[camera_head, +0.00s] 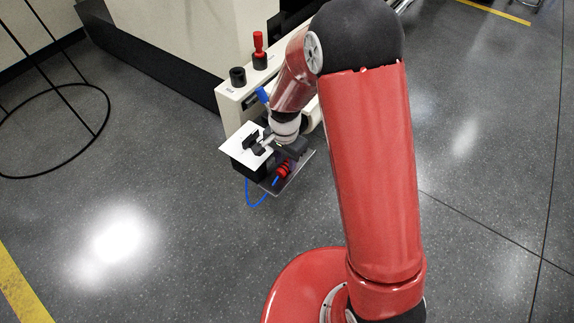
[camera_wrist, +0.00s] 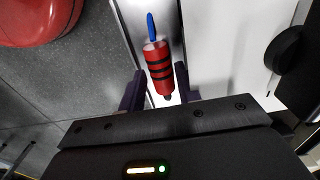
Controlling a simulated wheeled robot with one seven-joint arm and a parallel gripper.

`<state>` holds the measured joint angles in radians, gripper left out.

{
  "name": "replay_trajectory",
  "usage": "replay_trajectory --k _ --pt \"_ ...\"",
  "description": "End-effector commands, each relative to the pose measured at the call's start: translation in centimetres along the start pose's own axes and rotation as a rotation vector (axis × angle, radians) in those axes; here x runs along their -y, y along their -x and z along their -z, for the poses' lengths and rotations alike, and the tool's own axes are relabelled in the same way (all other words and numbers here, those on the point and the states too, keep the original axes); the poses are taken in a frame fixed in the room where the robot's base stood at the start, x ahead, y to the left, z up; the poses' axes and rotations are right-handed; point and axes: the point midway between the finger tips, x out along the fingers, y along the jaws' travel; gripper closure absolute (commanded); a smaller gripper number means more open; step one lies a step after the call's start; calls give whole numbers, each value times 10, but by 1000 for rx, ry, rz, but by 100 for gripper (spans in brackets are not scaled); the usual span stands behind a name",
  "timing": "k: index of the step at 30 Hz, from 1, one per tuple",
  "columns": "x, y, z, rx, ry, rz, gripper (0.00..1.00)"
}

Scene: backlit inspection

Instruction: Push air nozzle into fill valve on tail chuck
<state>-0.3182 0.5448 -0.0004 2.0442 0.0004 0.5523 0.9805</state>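The air nozzle (camera_wrist: 159,66) is a red cylinder with black bands and a blue hose (camera_wrist: 151,27) at its far end. In the wrist view it lies between the two dark fingers of my gripper (camera_wrist: 161,78), with a narrow gap at each side. The fingers look open; no firm contact shows. In the head view the red nozzle (camera_head: 284,170) is at a grey plate beside the machine, and the blue hose loops below it. My gripper (camera_head: 265,143) is just above and left of it, partly hidden by the wrist. I cannot clearly make out the fill valve or tail chuck.
A white ledge (camera_head: 228,99) on the machine carries a black knob (camera_head: 237,77) and a red-topped knob (camera_head: 259,44). A black wire stand (camera_head: 95,132) stands left. The floor between is clear.

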Motion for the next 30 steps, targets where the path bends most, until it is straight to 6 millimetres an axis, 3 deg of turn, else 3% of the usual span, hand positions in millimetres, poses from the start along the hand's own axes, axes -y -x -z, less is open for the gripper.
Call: replay_trajectory --k 4,12,20,30 --pt "-1 -19 0 1 -1 -2 67" --pt "0 -23 0 0 0 0 67" --pt "0 -23 0 0 0 0 97" --pt "0 -17 0 -1 1 1 97"
